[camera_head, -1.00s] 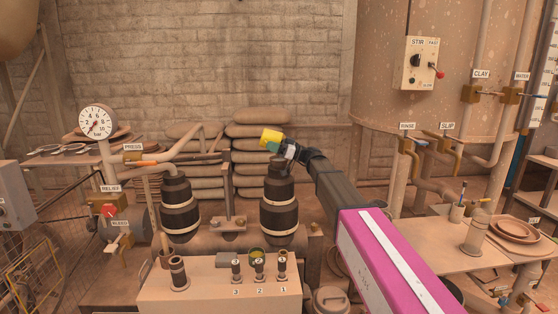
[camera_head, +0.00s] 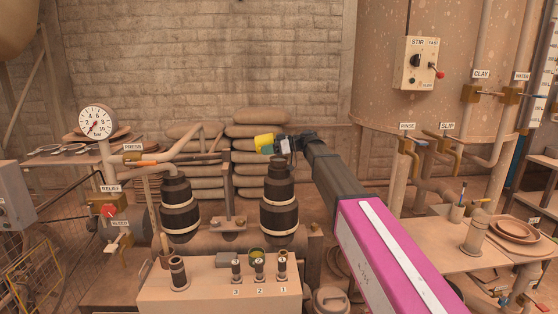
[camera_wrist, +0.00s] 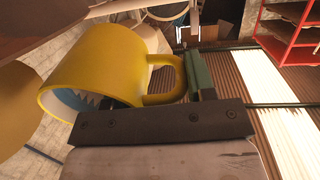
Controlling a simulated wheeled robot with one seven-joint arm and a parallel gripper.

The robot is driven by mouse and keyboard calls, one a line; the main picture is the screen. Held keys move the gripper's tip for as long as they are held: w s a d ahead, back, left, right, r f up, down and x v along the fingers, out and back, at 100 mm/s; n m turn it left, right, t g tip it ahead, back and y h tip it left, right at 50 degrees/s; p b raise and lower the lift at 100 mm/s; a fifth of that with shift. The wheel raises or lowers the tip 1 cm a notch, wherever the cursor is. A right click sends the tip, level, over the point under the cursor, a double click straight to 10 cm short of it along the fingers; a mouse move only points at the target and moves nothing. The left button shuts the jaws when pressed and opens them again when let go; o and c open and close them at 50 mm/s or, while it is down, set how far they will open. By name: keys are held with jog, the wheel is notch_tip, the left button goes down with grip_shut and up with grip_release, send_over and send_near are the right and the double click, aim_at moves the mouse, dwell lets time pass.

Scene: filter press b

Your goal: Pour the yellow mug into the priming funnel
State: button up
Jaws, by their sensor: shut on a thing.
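The yellow mug (camera_head: 264,143) is held up in front of the stacked sacks, above and a little left of the right black-banded vessel. In the wrist view the mug (camera_wrist: 105,70) has its mouth facing the lower left, with a pale blue and white patch inside the rim. My gripper (camera_head: 283,146) is shut on the mug's handle, on the mug's right side. In the wrist view a green finger pad (camera_wrist: 201,76) lies against the handle. I cannot surely pick out the priming funnel in these views.
Two black-banded vessels, left (camera_head: 178,208) and right (camera_head: 279,205), stand below the mug. A box with numbered holders (camera_head: 220,290) is in front. A pressure gauge (camera_head: 96,121) and pipes are at the left. A table (camera_head: 435,228) with plates is at the right.

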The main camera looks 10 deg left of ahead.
jog(key=h, duration=0.2)
jog(key=a+h, duration=0.1)
jog(key=h, duration=0.1)
jog(key=a+f+t+h, duration=0.1)
jog(key=h, duration=0.1)
jog(key=shift+s+a+h, duration=0.2)
jog(key=shift+a+h, duration=0.05)
jog(key=shift+h, duration=0.05)
jog(key=shift+a+f+h, duration=0.2)
jog(key=shift+a+h, duration=0.05)
jog(key=shift+h, duration=0.45)
jog(key=s+a+f+t+h, duration=0.1)
jog(key=a+f+h, duration=0.1)
jog(key=a+h, duration=0.3)
jog(key=shift+a+f+t+h, duration=0.15)
jog(key=shift+f+t+h, duration=0.2)
jog(key=shift+h, duration=1.05)
jog(key=shift+s, duration=0.1)
